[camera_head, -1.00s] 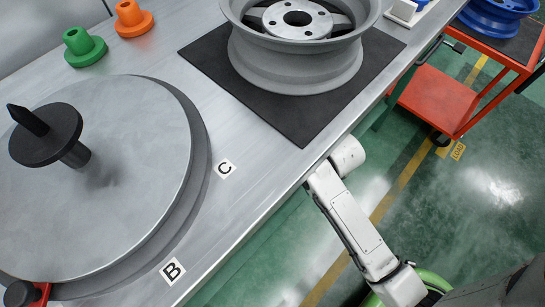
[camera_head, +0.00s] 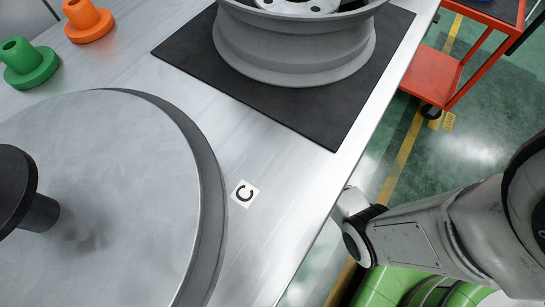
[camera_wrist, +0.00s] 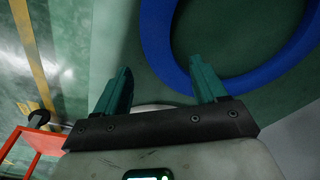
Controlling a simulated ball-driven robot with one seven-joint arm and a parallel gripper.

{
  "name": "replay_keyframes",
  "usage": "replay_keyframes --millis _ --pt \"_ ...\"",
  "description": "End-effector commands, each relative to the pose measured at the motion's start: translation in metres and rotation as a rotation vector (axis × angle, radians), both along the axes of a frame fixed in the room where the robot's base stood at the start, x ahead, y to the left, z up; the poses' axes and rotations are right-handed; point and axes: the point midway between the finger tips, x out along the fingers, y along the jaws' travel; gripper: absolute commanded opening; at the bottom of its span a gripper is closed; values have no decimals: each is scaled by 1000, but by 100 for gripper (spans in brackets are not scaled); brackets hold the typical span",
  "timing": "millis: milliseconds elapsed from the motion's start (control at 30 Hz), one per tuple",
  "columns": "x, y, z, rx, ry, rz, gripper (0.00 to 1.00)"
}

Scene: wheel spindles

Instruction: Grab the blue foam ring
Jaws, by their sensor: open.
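The blue foam ring (camera_wrist: 156,38) shows as a large arc at the upper right of the wrist view, cut off by the frame's edge. It appears against a green surface. My gripper (camera_wrist: 160,65) is open and empty, with its two teal fingers apart. The right finger overlaps the ring's lower left band in the picture, and the left finger is outside the ring. The ring seems to lie beyond the fingertips; I cannot tell the gap. I do not see the ring or my gripper in the head view.
A metal bench bears a grey wheel rim (camera_head: 295,50) on a black mat (camera_head: 320,120), a large round plate (camera_head: 110,190) and green (camera_head: 30,65) and orange (camera_head: 88,20) flanged pieces. A red cart (camera_head: 433,75) stands at the upper right. Green floor lies beside the bench.

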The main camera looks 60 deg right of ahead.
Motion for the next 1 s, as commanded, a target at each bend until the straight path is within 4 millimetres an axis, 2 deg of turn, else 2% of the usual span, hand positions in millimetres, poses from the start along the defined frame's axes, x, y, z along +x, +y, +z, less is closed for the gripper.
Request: replay_keyframes --millis 233,533,800,1000 --pt "-1 0 -16 0 1 1 71" --pt "-1 -2 -56 -1 0 1 71" --pt "-1 -2 -57 -1 0 2 71" --pt "-1 -2 -57 0 0 2 52"
